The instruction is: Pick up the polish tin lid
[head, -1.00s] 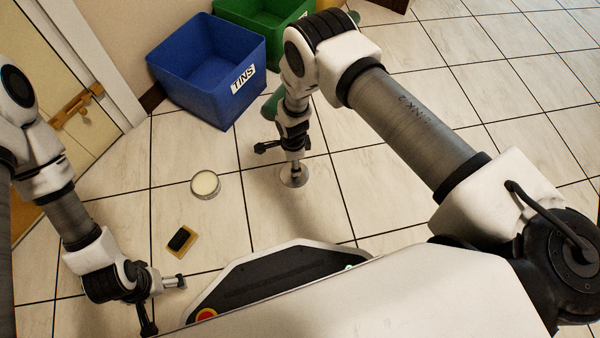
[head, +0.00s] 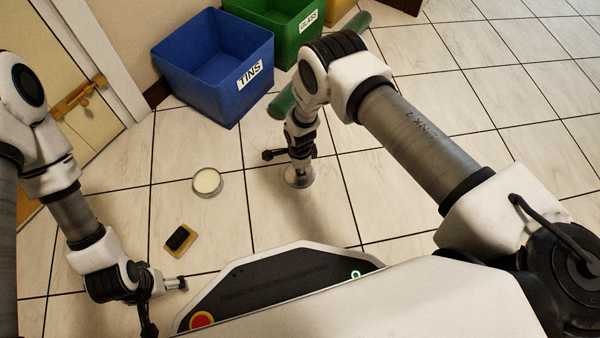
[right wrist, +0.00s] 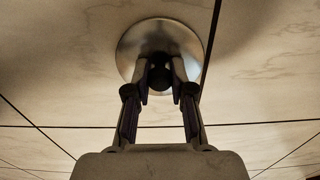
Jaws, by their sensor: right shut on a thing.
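The polish tin lid (head: 303,181) is a round, shiny metal disc with a dark knob. It shows large in the right wrist view (right wrist: 131,52). My right gripper (head: 299,168) points down over it, and its fingers (right wrist: 160,76) are shut on the knob at the middle. I cannot tell whether the lid touches the floor. The open round tin (head: 207,182) with pale polish stands on the floor to the left of the lid. My left gripper (head: 176,284) hangs at the lower left, away from the lid; its fingers are not clear.
A black-and-tan brush or block (head: 180,240) lies below the tin. A blue TINS bin (head: 205,85) and a green GLASS bin (head: 290,45) stand at the back. A green bottle-like thing (head: 283,103) lies behind my right arm. Tiled floor on the right is clear.

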